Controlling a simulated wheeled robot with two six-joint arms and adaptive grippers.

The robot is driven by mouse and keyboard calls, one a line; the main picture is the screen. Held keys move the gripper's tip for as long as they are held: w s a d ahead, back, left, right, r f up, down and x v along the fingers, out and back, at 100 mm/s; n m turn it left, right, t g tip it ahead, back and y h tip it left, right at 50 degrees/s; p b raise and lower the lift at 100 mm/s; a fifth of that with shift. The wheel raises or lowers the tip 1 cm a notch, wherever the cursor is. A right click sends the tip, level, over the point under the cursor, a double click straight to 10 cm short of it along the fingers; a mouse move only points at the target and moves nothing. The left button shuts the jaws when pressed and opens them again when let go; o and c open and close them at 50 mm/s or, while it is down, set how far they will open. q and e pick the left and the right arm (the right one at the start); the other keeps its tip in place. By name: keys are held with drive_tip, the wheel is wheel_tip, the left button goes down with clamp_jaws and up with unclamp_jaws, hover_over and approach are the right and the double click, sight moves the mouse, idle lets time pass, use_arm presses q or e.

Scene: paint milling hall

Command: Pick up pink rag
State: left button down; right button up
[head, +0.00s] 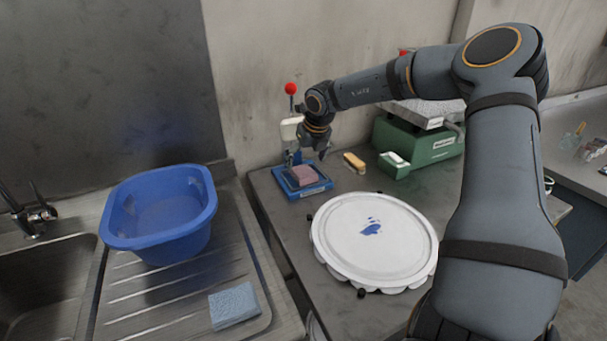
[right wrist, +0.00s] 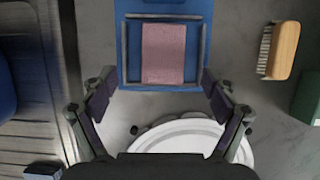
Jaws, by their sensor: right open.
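The pink rag (head: 304,175) lies folded on a blue tray-like base (head: 316,188) near the back of the grey table. In the right wrist view the rag (right wrist: 163,53) lies flat between two metal rails on the blue base (right wrist: 131,72). My right gripper (head: 309,157) hangs just above and behind the rag in the head view. In the right wrist view its fingers (right wrist: 158,95) are spread apart, with nothing between them, and the rag lies ahead of them. My left gripper is not in view.
A white round lid with blue paint (head: 350,240) sits in front of the rag. A wooden brush (head: 354,162) and a green scale (head: 430,148) stand to its right. A blue basin (head: 160,210) and a light blue sponge (head: 234,305) rest on the sink's drainboard at left.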

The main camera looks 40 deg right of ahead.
sight(304, 172)
drive_tip(key=x, duration=0.2)
drive_tip(key=p+x, duration=0.1)
drive_tip(key=x, duration=0.1)
drive_tip(key=shift+s+d+f, duration=0.1)
drive_tip(key=shift+d+f, duration=0.1)
drive_tip(key=shift+d, duration=0.05)
drive_tip(key=shift+w+f, duration=0.2)
drive_tip(key=shift+f, duration=0.05)
drive_tip(key=shift+s+r, duration=0.1)
drive_tip(key=shift+s, duration=0.05)
drive_tip(key=shift+c, duration=0.7)
drive_tip(key=c, duration=1)
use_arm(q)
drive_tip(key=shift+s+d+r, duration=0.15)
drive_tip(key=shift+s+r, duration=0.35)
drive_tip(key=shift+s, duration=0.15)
